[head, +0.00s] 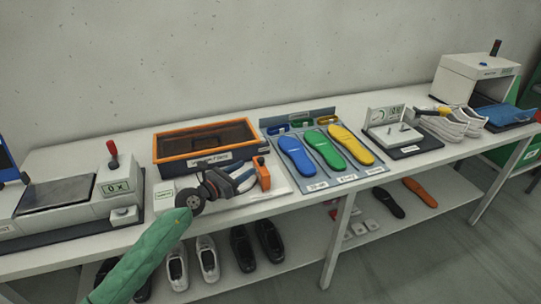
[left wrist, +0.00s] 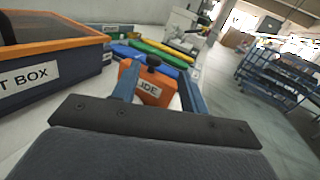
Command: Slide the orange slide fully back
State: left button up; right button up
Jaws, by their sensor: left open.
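The orange slide (head: 263,174) stands upright on a white board at the front of the bench, right of the orange-rimmed box. In the left wrist view, the orange slide (left wrist: 146,92) shows a partly covered white label ending in "LIDE" and a black knob on top. My left gripper (head: 246,178) reaches in from the left, close to the slide. In the left wrist view, the blue fingers of my left gripper (left wrist: 160,78) are apart, with the slide showing between them. I cannot tell whether they touch it. My right gripper is not in view.
The orange-rimmed box (head: 204,144) stands just behind and left. A grey panel with blue (head: 294,155), green (head: 319,150) and yellow (head: 351,145) insoles lies to the right. A device with a red handle (head: 112,155) is at the left. Shoes stand on the lower shelf.

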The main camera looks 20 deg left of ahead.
aim_at(258, 161)
pick_arm(q)
jog(key=shift+w+f+m+g, duration=0.3)
jog(key=shift+w+m, duration=0.3)
jog(key=shift+w, duration=0.15)
jog(key=shift+w+d, duration=0.1)
jog(key=shift+w, duration=0.1)
jog(key=shift+p+x, duration=0.5)
jog(key=shift+x, duration=0.3)
jog(key=p+x, duration=0.1)
jog(key=x, duration=0.3)
jog(key=shift+w+d, duration=0.1)
jog(key=shift+w, duration=0.05)
jog(key=shift+w+d, duration=0.3)
jog(key=shift+w, duration=0.15)
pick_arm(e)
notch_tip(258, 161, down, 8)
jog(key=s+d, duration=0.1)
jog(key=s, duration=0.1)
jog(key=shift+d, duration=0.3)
